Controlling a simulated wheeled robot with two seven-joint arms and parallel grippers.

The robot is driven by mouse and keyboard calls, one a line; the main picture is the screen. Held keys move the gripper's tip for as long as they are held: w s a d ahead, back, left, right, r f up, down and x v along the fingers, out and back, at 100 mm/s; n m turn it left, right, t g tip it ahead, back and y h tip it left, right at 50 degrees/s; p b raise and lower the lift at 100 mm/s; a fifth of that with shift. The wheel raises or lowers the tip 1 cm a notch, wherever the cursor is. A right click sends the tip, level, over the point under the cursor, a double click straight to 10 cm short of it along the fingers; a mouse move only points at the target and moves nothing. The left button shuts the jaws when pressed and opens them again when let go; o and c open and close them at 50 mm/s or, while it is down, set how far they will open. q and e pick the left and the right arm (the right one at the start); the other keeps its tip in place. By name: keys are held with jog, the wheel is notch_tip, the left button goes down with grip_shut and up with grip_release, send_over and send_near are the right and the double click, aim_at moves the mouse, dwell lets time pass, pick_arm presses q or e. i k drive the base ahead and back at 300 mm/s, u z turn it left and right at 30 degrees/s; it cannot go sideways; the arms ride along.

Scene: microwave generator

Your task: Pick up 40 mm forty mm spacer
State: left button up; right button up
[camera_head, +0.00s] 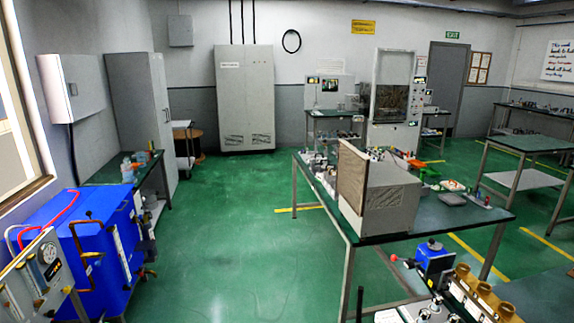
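I cannot make out the 40 mm spacer; several small parts (318,165) stand on the central workbench (458,213), too small to tell apart. Neither of my grippers shows in the head view. A large beige box (388,198) with a brown panel (352,176) on its left side stands on the bench and hides part of the top behind it.
A blue cabinet (85,245) stands at the lower left, near a side bench (112,171). Equipment with brass-coloured parts (484,290) fills the lower right. Another table (533,143) is at the right. The green floor (235,235) left of the central bench is clear.

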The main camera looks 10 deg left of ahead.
aim_at(313, 167)
jog(key=u, duration=0.15)
jog(key=i, duration=1.1)
jog(key=u, duration=0.3)
jog(key=i, duration=3.95)
jog(key=z, duration=0.35)
